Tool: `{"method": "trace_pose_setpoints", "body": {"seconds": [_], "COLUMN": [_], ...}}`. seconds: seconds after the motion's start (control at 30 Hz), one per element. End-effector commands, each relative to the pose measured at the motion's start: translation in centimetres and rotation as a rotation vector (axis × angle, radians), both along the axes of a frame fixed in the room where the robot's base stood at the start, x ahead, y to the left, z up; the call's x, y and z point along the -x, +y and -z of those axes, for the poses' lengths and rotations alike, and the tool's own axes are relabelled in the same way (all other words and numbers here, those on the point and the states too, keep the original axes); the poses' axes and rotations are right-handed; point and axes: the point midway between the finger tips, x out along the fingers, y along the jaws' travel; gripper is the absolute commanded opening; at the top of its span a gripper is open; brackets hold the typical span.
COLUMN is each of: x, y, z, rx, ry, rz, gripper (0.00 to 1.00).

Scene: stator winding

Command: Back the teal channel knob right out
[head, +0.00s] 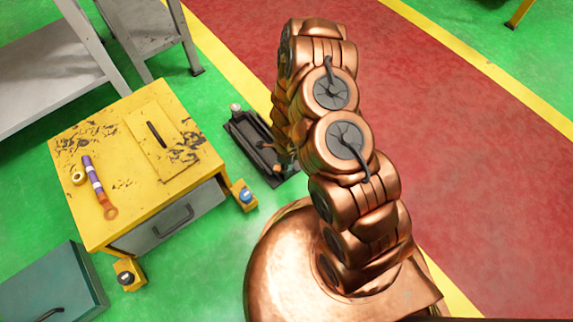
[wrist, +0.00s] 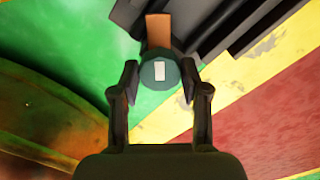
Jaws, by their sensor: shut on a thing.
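The teal channel knob (wrist: 166,82) is a round disc with a white rectangular mark on its face, in the wrist view. It sits at the end of a copper-brown piece beside the dark channel (wrist: 203,22). My gripper (wrist: 160,76) has one finger on each side of the knob and is shut on it. In the head view the dark channel (head: 250,134) lies on the green floor behind my arm. The teal knob cannot be made out there, and my arm hides most of my gripper.
A yellow cabinet (head: 94,213) with a grey drawer stands left of the channel. Small yellow boxes with a blue knob (head: 246,196) and a black knob (head: 125,278) stand beside it. A teal box (head: 50,285) is at the lower left. The red lane (head: 450,120) is clear.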

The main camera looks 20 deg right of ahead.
Motion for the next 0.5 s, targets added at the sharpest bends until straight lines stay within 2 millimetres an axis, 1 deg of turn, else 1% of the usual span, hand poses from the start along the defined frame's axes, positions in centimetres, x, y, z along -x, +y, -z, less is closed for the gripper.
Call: {"method": "trace_pose_setpoints", "body": {"seconds": [0.03, 0.07, 0.27, 0.5], "x": [0.02, 0.02, 0.03, 0.03], "y": [0.01, 0.01, 0.02, 0.01], "z": [0.01, 0.01, -0.06, -0.25], "rx": [0.000, 0.000, -0.001, -0.001], "ry": [0.000, 0.000, 0.001, 0.001], "rz": [0.000, 0.000, -0.013, -0.108], "gripper": [0.13, 0.10, 0.10, 0.10]}}
